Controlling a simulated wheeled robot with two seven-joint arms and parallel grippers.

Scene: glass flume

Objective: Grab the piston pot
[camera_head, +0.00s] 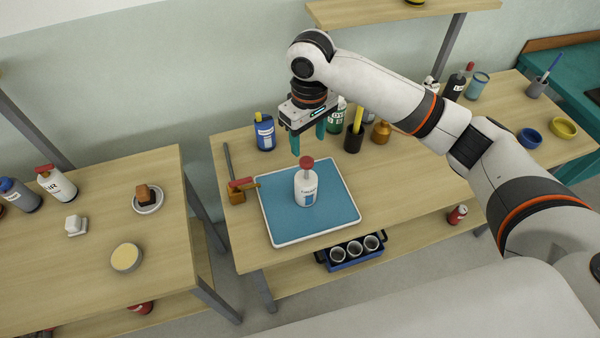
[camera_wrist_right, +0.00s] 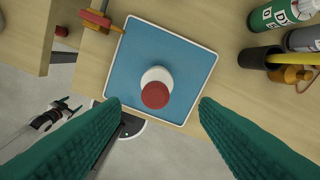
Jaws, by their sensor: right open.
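The piston pot, a white labelled bottle with a red knob on top (camera_head: 306,188), stands upright on a blue tray with a white rim (camera_head: 277,225). My right gripper (camera_head: 308,143) is open and empty, its green fingers pointing down above and just behind the pot in the head view. In the right wrist view the pot's red knob (camera_wrist_right: 155,95) shows from above, between the two spread fingers and apart from both. The pot's lower body is mostly hidden there.
A blue bottle (camera_head: 265,133), a green bottle (camera_head: 337,115), a black cup (camera_head: 354,138) and an orange-brown jar (camera_head: 381,131) stand behind the tray. An orange-based tool with a red part (camera_head: 237,193) is close to its left edge. A shelf board (camera_head: 390,12) hangs above.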

